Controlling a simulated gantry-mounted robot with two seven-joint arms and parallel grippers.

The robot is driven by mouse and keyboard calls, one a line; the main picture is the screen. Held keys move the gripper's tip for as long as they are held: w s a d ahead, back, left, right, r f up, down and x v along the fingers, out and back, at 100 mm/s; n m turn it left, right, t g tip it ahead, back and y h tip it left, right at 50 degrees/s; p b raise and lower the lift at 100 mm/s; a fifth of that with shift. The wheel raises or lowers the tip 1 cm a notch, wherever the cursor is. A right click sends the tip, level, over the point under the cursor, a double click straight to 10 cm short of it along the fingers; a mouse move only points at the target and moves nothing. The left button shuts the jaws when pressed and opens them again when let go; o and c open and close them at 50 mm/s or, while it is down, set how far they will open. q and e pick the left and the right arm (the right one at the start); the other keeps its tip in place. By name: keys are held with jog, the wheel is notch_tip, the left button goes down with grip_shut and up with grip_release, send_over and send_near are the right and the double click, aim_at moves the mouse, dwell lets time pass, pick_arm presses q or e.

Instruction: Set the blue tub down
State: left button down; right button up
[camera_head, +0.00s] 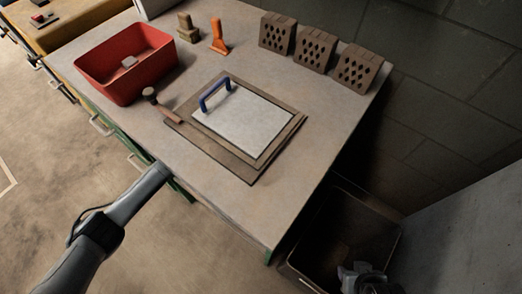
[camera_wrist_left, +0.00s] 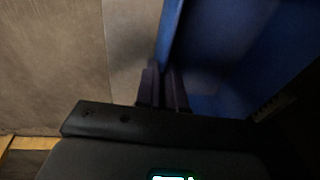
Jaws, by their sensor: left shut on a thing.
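The blue tub (camera_wrist_left: 225,50) fills the upper right of the left wrist view, dark blue and cut off by the frame edges. My left gripper (camera_wrist_left: 164,82) is shut on its near-left wall, with the dark fingers pressed together at the rim. The tub's base is hidden, so I cannot tell what lies under it. No blue tub shows in the head view. There my grey arm comes in from the lower left and ends at the table's front edge; its gripper is not visible.
The workbench (camera_head: 285,200) holds a red tub (camera_head: 125,75), a white board with a blue handle (camera_head: 245,120), a hammer-like tool (camera_head: 165,108), an orange tool (camera_head: 218,38) and hollow bricks (camera_head: 315,50) along the back. An open bin (camera_head: 350,215) stands at the lower right. The bench's front right is clear.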

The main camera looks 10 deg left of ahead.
pick_arm(q)
jog(key=shift+w+f+b, duration=0.35)
jog(key=shift+w+f, duration=0.1)
jog(key=shift+w, duration=0.05)
jog(key=f+b, duration=0.1)
jog(key=f, duration=0.2)
jog(key=f+b, duration=0.1)
jog(key=shift+s+f+b, duration=0.15)
jog(key=shift+s+b, duration=0.15)
jog(key=shift+w, duration=0.1)
pick_arm(e)
jog(key=x, duration=0.3)
jog(key=shift+s+f, duration=0.25)
pick_arm(q)
jog(key=shift+w, duration=0.15)
pick_arm(e)
jog(key=shift+w, duration=0.15)
pick_arm(q)
jog(key=shift+f, duration=0.1)
jog(key=c, duration=1.2)
grip_release()
jog(key=shift+c, duration=0.2)
